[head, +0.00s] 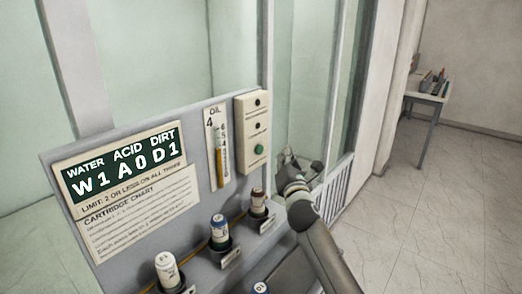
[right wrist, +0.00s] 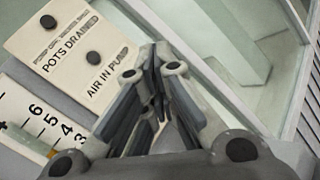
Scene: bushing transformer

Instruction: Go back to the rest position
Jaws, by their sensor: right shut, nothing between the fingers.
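My right gripper (head: 286,158) is at the right edge of the grey panel (head: 195,115) in the head view, beside the cream control box (head: 251,104). In the right wrist view its fingers (right wrist: 158,75) are together with nothing between them. The control box (right wrist: 68,40) shows there with the words "POTS DRAINED" and "AIR IN PUMP", and dark round buttons. In the head view the box has two dark round spots and a green one lower down. My left gripper is not in view.
The panel carries a sign (head: 125,160) reading "W1 A0 D1" and an oil gauge (head: 217,146). Cartridges stand along its lower ledge: white (head: 167,270), blue-topped (head: 219,229) and brown-topped (head: 258,200). Glass walls stand behind. A small table (head: 430,97) is at far right, with open floor before it.

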